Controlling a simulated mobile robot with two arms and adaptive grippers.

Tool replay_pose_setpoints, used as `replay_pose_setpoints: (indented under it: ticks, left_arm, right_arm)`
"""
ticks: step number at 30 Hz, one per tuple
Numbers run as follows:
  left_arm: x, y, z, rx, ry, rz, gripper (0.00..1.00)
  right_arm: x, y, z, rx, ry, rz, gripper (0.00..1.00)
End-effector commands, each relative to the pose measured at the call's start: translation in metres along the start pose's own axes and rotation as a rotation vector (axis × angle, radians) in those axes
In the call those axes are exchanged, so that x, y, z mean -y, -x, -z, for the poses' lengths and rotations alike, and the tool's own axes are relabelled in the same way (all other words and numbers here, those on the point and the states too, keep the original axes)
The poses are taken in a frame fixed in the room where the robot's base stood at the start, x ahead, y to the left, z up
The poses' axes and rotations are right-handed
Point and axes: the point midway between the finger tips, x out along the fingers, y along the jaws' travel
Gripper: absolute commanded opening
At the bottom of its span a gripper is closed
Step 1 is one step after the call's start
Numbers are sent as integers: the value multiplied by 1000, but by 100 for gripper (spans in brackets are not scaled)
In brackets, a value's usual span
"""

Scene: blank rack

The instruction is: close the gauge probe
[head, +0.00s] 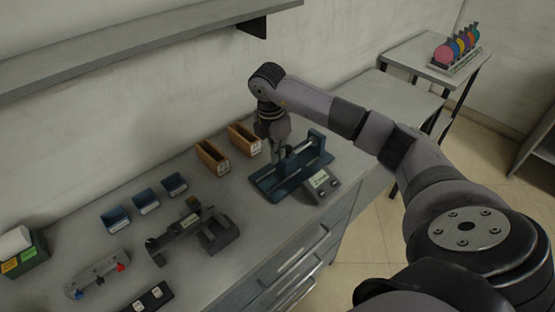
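A blue gauge fixture (312,160) stands on the workbench near its right end, with an upright block at its right side and a pale rod across it. A small grey readout box (322,184) with a lit display sits at its front. My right gripper (277,158) points down over the left part of the fixture, close to the rod. The fingers are small and dark here, and I cannot tell whether they touch the probe or how far apart they are. The probe itself is not clearly distinguishable. My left gripper is not in view.
Two orange-brown bins (212,157) and several blue bins (146,201) line the back of the bench. A dark grey fixture (195,232) stands left of the gauge. A shelf (130,38) overhangs the wall. A side table (425,62) holds coloured discs (455,48).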

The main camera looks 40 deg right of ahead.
Motion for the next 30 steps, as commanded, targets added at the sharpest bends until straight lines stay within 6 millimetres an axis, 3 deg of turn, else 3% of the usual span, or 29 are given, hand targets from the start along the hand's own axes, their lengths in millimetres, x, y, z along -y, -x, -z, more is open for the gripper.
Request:
replay_pose_setpoints:
  ticks: [11,30]
  left_arm:
    - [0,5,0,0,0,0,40]
    - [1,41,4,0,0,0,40]
  right_arm:
    - [0,4,8,0,1,-1,0]
    - [0,55,4,-2,3,-2,0]
